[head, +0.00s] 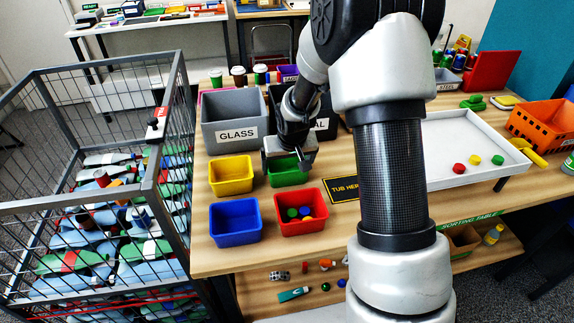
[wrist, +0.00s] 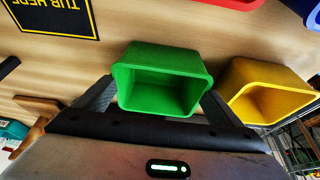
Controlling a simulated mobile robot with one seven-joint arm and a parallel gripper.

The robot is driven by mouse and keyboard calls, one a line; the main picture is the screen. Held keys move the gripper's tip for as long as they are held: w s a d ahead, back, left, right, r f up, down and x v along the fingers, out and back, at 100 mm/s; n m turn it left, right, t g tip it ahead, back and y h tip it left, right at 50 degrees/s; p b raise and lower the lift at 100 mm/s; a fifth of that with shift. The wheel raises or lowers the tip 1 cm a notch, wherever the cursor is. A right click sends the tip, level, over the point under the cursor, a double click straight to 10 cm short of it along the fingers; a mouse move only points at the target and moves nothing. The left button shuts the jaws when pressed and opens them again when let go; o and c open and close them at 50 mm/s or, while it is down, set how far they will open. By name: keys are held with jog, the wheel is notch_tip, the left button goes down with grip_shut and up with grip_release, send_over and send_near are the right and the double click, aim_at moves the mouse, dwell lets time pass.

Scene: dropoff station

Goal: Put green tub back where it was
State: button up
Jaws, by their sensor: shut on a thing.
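The green tub (head: 289,178) is in the head view, next to the yellow tub and behind the red tub. In the wrist view the green tub (wrist: 160,80) sits between the two fingers and looks empty. My gripper (head: 290,157) is above and behind it, shut on the tub. In the wrist view the fingers of my gripper (wrist: 158,100) are at its two sides. Whether the tub touches the table is hard to tell. A black and yellow "TUB HERE" mat (head: 343,190) lies bare on the table to the right of the tub.
The yellow tub (head: 231,175), blue tub (head: 235,222) and red tub (head: 301,226), which holds small coloured pieces, stand close by. A grey GLASS bin (head: 234,133) stands behind. A white tray (head: 462,135) is at the right. A wire cage (head: 178,130) stands left of the table.

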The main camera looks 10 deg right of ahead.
jog(key=o, duration=0.8)
jog(key=shift+o, duration=0.2)
